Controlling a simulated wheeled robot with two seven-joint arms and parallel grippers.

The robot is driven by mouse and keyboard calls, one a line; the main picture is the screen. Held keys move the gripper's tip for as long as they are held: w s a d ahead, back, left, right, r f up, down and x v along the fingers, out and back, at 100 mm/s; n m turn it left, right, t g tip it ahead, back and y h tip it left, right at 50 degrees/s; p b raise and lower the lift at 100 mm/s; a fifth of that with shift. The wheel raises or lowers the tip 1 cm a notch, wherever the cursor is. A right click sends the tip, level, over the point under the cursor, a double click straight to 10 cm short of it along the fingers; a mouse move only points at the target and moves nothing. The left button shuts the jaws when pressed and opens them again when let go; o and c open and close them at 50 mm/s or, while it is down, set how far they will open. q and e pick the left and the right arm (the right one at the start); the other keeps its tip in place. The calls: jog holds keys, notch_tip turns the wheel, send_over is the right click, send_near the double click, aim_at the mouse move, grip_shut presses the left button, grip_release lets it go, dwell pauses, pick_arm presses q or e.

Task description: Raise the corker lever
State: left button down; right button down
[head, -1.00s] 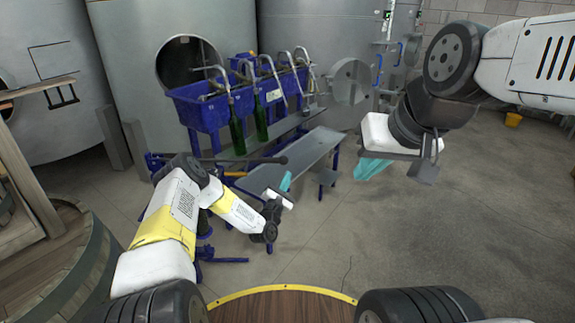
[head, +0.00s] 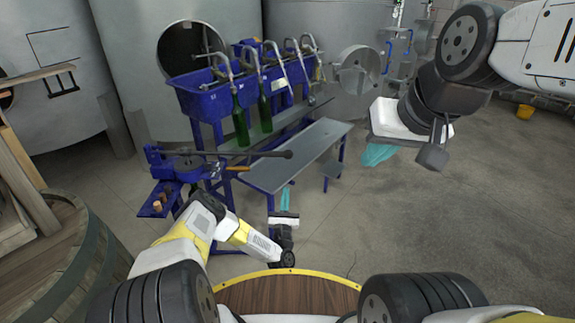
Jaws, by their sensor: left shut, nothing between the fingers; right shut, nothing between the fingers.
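The blue corker (head: 183,168) stands at the left, behind my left arm. Its dark lever (head: 235,154) reaches out to the right, roughly level in the picture, and ends in a round knob (head: 288,154). My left gripper (head: 285,194), with cyan fingers, is shut and empty. It shows below the knob in the picture, apart from it and in front of the grey bench. My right gripper (head: 378,154), also cyan, is shut and empty over the open floor at the right. Its wrist partly hides it.
A blue filler trough (head: 205,100) with spouts and two green bottles (head: 240,128) stands behind the corker. A small blue tray (head: 152,207) holds corks.

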pick_arm(q)
jog(key=w+r, duration=0.7)
jog(key=r, duration=0.1)
jog(key=shift+w+d, duration=0.3)
jog(key=shift+w, duration=0.1)
jog(key=shift+r, duration=0.1)
